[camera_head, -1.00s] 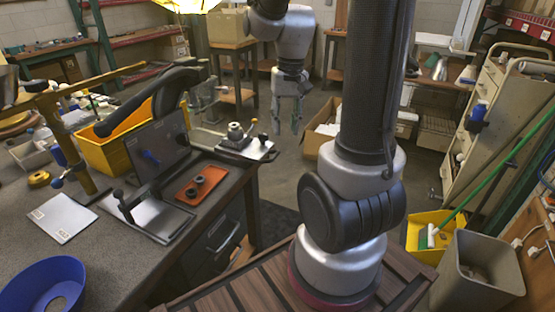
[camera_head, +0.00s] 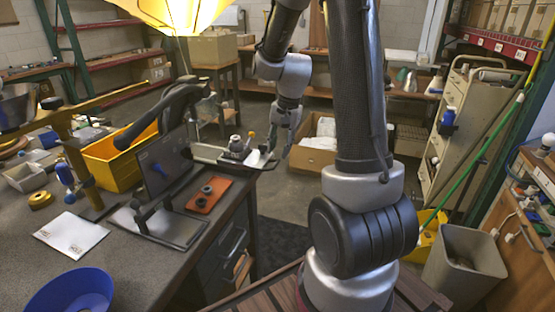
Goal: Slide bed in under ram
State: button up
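The bed looks to be the flat metal slide (camera_head: 208,152) at the far right corner of the dark bench. It carries a round grey fixture (camera_head: 236,146), with a small orange-yellow knob (camera_head: 251,135) beside it. A grey press-like frame (camera_head: 203,112) stands to its left, partly hidden behind a dark upright panel (camera_head: 165,163); I cannot make out the ram. The bed sticks out to the right of that frame. My gripper (camera_head: 282,143) points down just right of the bed's outer end. Its fingers look apart with nothing between them. I cannot tell whether it touches the bed.
The bench holds an orange tray (camera_head: 208,195) with dark rings, a black clamp-like tool on a plate (camera_head: 180,228), a white sheet (camera_head: 70,237), a blue bowl (camera_head: 68,290) and a yellow bin (camera_head: 110,160). A cardboard box (camera_head: 312,158) stands on the floor beyond my gripper.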

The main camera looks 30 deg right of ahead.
aim_at(276, 163)
jog(key=f, duration=0.5)
jog(key=shift+w+a, duration=0.3)
jog(key=shift+w, duration=0.05)
grip_shut()
